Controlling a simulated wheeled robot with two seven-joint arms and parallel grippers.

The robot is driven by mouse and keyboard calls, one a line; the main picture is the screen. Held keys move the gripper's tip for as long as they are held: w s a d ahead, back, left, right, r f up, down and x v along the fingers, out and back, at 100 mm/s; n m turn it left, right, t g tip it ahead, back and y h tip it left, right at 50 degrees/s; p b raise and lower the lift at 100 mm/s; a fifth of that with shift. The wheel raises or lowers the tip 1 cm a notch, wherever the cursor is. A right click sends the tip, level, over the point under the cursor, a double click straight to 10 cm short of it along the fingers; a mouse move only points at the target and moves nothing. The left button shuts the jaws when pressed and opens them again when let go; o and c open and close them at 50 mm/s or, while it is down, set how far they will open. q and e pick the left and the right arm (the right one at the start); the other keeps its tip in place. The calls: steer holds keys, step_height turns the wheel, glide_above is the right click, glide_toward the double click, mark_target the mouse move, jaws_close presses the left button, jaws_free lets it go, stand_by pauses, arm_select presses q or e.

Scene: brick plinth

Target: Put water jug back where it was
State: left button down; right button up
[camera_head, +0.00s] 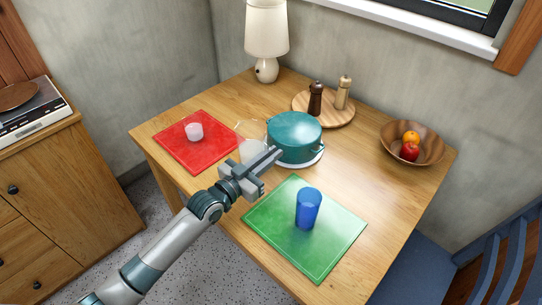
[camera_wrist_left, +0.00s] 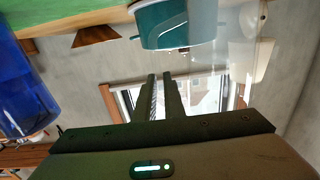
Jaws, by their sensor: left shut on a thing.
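The clear glass water jug (camera_head: 249,134) is in the head view, between the red mat and the teal pot, with pale water low inside it. My left gripper (camera_head: 274,155) is in front of it and hides its lower right part. The gripper is shut on the jug, though the see-through handle is hard to make out. In the left wrist view the two fingers (camera_wrist_left: 161,78) are close together, and the jug (camera_wrist_left: 238,50) shows faintly to their right. I cannot tell whether the jug's base touches the table. My right gripper is not in view.
The teal pot (camera_head: 296,137) stands on a pale trivet close beside the jug. A white cup (camera_head: 194,131) is on the red mat (camera_head: 178,150), and a blue cup (camera_head: 308,208) on the green mat (camera_head: 275,222). A lamp (camera_head: 267,30), mills and a fruit bowl (camera_head: 430,155) stand farther back.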

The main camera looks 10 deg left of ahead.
arm_select(q)
steer(key=shift+f, duration=0.1)
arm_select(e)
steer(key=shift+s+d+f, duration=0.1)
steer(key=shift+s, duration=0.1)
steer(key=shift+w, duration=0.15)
arm_select(q)
steer(key=shift+f, duration=0.1)
steer(key=c, duration=1.8)
jaws_free()
steer(key=shift+f, duration=0.15)
steer(key=shift+c, duration=0.2)
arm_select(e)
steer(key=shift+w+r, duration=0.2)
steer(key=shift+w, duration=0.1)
arm_select(q)
steer(key=shift+r, duration=0.2)
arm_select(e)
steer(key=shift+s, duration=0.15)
